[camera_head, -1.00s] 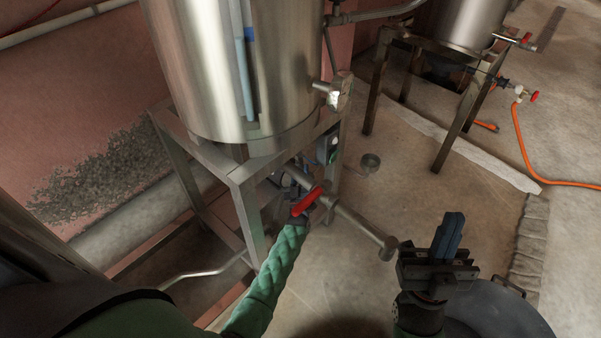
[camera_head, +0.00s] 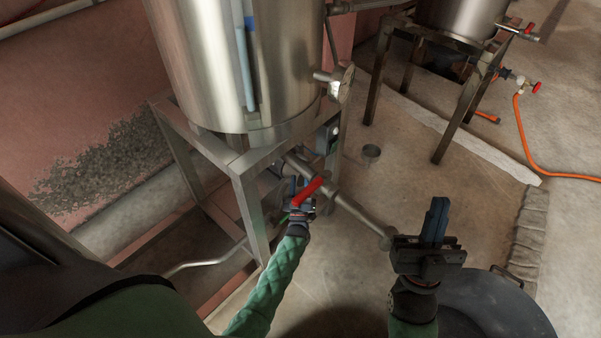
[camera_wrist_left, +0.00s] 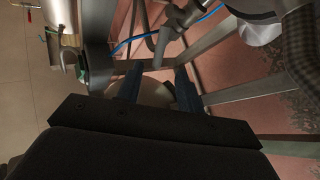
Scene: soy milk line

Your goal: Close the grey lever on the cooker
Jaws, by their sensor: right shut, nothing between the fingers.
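The cooker (camera_head: 215,60) is a large steel tank on a metal stand. A pipe with a red handle (camera_head: 310,190) comes out low at its front. My left gripper (camera_head: 301,188) is beside that handle and partly hidden by it. In the left wrist view the fingers of my left gripper (camera_wrist_left: 158,85) are apart. A grey lever-like part (camera_wrist_left: 162,48) shows just beyond them, its lower end between the finger lines. I cannot tell whether it touches them. In the head view this part is not clear. My right gripper (camera_head: 436,215) is shut and empty, beyond the pipe's open end.
The steel stand (camera_head: 250,205) is close to the left of my left gripper. The outlet pipe (camera_head: 360,217) reaches right toward my right gripper. A dark round vessel (camera_head: 490,305) stands at the lower right. A second tank (camera_head: 460,15) and an orange hose (camera_head: 525,145) are farther back.

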